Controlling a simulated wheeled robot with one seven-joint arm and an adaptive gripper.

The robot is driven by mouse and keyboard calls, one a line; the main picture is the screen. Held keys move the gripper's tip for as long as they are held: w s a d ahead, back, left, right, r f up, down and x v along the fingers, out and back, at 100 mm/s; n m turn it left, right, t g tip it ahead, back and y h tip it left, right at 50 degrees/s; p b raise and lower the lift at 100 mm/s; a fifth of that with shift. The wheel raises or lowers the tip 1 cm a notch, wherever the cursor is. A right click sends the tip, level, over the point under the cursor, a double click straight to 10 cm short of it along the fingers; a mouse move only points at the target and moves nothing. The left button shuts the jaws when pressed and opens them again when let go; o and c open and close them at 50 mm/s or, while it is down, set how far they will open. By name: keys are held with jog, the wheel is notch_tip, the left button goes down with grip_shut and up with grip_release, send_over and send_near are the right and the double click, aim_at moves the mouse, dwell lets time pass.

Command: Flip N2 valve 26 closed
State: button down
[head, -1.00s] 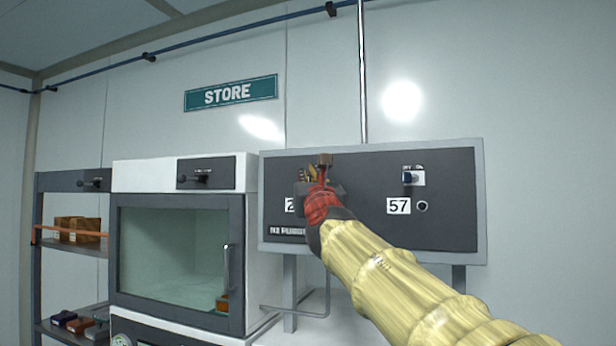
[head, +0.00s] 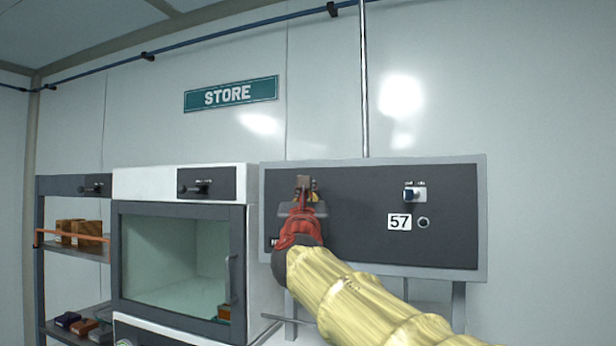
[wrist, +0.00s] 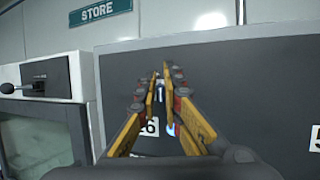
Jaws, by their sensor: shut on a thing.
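My gripper (head: 305,186) is at the left part of the dark wall panel (head: 352,215), its fingers hiding most of what is behind them. The wrist view shows the yellow fingers (wrist: 159,78) nearly together, shut on the small lever of valve 26. The lever itself is mostly hidden, so its angle cannot be told. Its white plate (wrist: 160,92) shows in part between the fingers. Below it, the number label (wrist: 151,127) shows a "6", partly covered by a finger.
A white glass-front cabinet (head: 180,180) and a shelf rack (head: 75,250) stand left. A STORE sign (head: 231,93) hangs above.

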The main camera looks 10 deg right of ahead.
jog(key=shift+w+a+m+g+h+p, duration=0.35)
jog(key=shift+m+g+h+p, duration=1.35)
jog(key=shift+h, duration=0.6)
jog(key=shift+w+a+m+g+h+p, duration=0.35)
jog(key=shift+m+g+h+p, duration=1.1)
jog(key=shift+g+h+p, duration=0.55)
jog(key=shift+w+a+m+g+h+p, duration=0.25)
jog(key=shift+a+m+g+h+p, duration=0.2)
jog(key=shift+m+g+h+p, duration=1.75)
jog(key=shift+r+n+g+h+b, duration=0.1)
jog(key=shift+n+g+h+b, duration=0.3)
jog(key=shift+h+b, duration=0.2)
jog(key=c, duration=2.2)
grip_release()
jog(key=shift+w, duration=0.1)
jog(key=v, duration=1.2)
